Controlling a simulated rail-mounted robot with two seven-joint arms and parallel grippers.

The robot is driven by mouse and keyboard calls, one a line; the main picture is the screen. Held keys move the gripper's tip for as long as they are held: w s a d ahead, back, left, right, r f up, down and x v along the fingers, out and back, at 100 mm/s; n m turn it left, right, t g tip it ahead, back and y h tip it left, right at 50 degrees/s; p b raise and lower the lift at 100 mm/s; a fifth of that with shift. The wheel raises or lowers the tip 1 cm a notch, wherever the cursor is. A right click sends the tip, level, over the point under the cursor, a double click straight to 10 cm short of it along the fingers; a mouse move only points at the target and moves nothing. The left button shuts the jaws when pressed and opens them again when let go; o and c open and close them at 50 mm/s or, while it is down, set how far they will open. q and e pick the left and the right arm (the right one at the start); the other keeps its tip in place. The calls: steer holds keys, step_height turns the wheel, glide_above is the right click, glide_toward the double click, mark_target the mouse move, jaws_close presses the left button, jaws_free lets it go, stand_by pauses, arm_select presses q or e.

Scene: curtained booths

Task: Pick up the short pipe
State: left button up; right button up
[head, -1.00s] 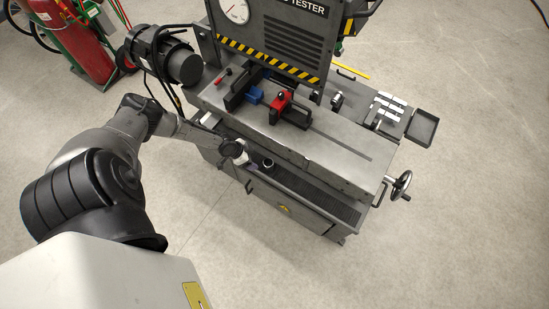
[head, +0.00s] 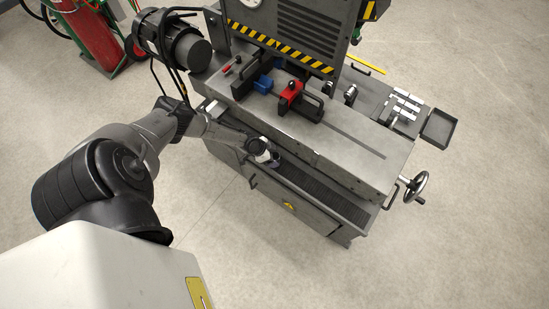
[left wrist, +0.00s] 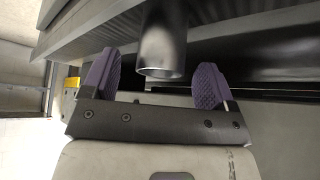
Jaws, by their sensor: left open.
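The short pipe (left wrist: 162,45) is a dark grey, hollow cylinder. In the left wrist view its open end faces my gripper, in line with the gap between the fingers. In the head view it is a small dark shape (head: 277,159) at the front tray of the machine, partly hidden by my gripper. My left gripper (left wrist: 155,83) is open, with one purple ridged finger on each side of the pipe's end and gaps on both sides. It also shows in the head view (head: 268,156), close beside the pipe. My right gripper is out of view.
The machine's bed (head: 340,150) carries a red clamp (head: 291,91) and blue blocks just behind the gripper. A handwheel (head: 416,184) sticks out at the right. A motor (head: 184,45) stands at the back left. Floor in front is clear.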

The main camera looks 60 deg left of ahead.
mark_target(277, 158)
arm_select(q)
steer(key=shift+b+x, duration=0.9)
steer(key=shift+x, duration=1.05)
steer(key=shift+c, duration=0.5)
steer(key=c, duration=0.3)
steer(key=shift+r, duration=0.1)
steer(key=c, duration=0.7)
